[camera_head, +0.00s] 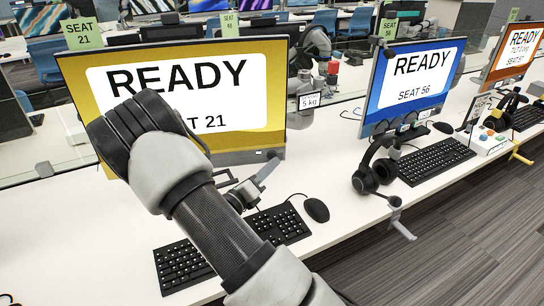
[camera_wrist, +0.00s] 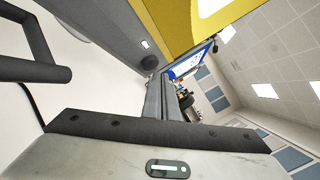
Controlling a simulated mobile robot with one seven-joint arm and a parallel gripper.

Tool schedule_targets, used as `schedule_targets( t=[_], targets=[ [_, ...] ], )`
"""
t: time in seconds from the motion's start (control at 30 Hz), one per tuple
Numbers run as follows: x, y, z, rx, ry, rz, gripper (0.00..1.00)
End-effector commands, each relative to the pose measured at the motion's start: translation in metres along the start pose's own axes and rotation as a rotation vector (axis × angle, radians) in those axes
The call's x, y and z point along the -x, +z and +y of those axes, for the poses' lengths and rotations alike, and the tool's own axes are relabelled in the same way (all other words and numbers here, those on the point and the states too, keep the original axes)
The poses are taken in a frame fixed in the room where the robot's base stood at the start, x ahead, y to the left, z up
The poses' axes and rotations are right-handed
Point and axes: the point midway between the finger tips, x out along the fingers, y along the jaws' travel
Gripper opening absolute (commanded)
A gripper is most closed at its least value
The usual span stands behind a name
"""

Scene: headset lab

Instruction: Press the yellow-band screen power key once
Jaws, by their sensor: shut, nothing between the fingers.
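The yellow-band screen (camera_head: 75,75) reads READY, SEAT 21 and stands on the white desk. In the wrist view its grey lower bezel (camera_wrist: 105,25) carries a small white mark (camera_wrist: 144,44) and a dark round key (camera_wrist: 149,62), which looks like the power key. The white mark also shows in the head view near the bezel's lower right (camera_head: 258,152).
A black keyboard (camera_head: 282,224) and mouse (camera_head: 316,210) lie below the gripper. To the right stand a blue-band screen (camera_head: 373,85), a headset (camera_head: 372,172) and another keyboard (camera_head: 436,160). A dark bracket (camera_wrist: 45,73) is left in the wrist view. Bare desk shows around (camera_head: 330,175).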

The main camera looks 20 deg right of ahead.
Motion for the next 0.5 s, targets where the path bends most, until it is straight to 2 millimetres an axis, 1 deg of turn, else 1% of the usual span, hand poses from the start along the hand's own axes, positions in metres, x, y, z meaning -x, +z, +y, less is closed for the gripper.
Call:
schedule_targets(
  t=[0.2, 0.5],
  targets=[
    [-0.0051, 0.0036, 0.0031, 0.000, 0.000, 0.000, 0.00],
    [-0.0054, 0.0037, 0.0037, 0.000, 0.000, 0.000, 0.00]
  ],
)
